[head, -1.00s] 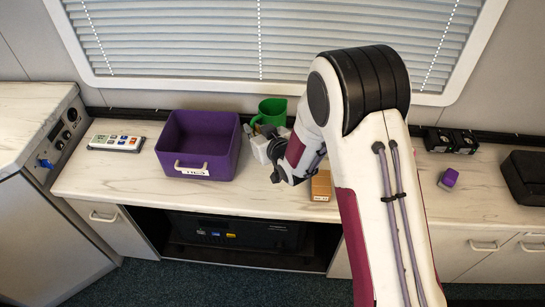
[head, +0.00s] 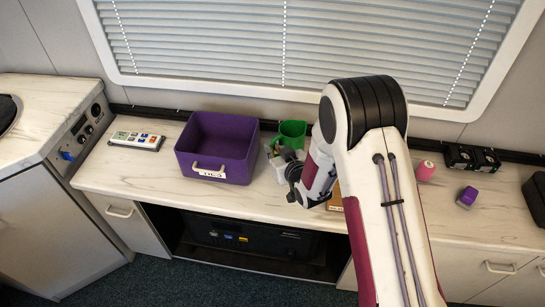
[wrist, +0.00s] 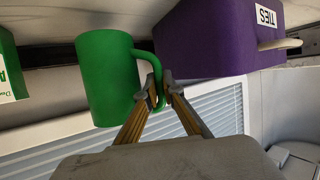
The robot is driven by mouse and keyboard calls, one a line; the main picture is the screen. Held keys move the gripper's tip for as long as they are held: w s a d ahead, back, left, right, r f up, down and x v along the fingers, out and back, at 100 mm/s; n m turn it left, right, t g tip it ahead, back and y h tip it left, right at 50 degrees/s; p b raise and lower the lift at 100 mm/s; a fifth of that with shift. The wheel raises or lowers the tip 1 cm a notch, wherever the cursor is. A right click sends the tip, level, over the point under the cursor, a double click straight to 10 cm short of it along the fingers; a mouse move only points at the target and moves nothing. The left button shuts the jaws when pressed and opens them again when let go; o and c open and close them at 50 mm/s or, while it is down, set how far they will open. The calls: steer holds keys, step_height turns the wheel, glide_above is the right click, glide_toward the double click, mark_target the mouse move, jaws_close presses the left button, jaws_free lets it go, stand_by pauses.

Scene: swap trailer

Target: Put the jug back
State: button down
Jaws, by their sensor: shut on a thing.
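The green jug (head: 292,130) is at the back of the counter, just right of the purple bin, in the head view. In the wrist view the jug (wrist: 105,78) is large, with its curved handle (wrist: 158,72) toward the fingers. My gripper (wrist: 163,85) is shut on the handle. In the head view my gripper (head: 277,158) is in front of the jug and partly hides it. I cannot tell whether the jug's base touches the counter.
The purple bin (head: 212,140), labelled TIES, stands close left of the jug. A remote-like panel (head: 136,140) lies farther left. A tan block (head: 335,200) is partly behind my arm. A pink cylinder (head: 426,170) and purple block (head: 467,197) are to the right. A green labelled thing (wrist: 8,70) edges the wrist view.

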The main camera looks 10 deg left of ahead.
steer(key=shift+f, duration=2.05)
steer(key=shift+f, duration=0.1)
steer(key=c, duration=2.2)
jaws_free()
steer(key=shift+v, duration=6.05)
